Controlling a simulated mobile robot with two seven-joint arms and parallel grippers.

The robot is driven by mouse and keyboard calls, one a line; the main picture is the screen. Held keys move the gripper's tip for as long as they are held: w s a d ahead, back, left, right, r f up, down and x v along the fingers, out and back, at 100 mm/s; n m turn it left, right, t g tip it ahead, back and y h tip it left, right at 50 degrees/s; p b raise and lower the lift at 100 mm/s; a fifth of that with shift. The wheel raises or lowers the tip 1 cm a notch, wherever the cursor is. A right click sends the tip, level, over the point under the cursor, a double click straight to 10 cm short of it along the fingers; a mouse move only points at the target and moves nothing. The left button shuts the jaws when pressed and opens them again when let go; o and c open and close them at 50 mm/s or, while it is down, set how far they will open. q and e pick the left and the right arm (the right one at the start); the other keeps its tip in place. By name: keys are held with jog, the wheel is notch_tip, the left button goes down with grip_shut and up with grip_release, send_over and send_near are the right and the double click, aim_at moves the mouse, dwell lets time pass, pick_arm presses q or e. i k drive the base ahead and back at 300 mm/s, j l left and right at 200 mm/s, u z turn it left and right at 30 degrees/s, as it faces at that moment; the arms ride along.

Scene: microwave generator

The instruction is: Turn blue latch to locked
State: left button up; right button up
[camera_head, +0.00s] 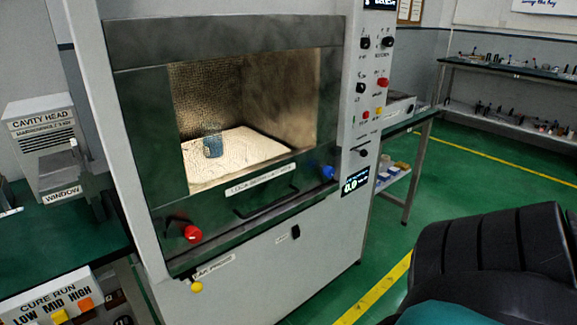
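The blue latch (328,173) is a small blue knob at the lower right of the microwave's dark front door frame (230,28). Its exact turn angle is too small to tell. A red latch (193,233) sits at the lower left of the same frame. The door looks closed, and through its window a blue-grey cup-like object (213,142) stands on a light, lit floor. Neither gripper shows. A dark ribbed arm link of mine fills the lower right, apart from the cabinet.
A control panel (372,80) with knobs and buttons rises right of the door. A green-topped bench (60,240) with a cavity head box (45,135) stands left. A side table (415,122) stands behind right. Green floor (450,180) is open at right.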

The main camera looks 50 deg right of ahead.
aim_at(326, 172)
jog(key=z, duration=2)
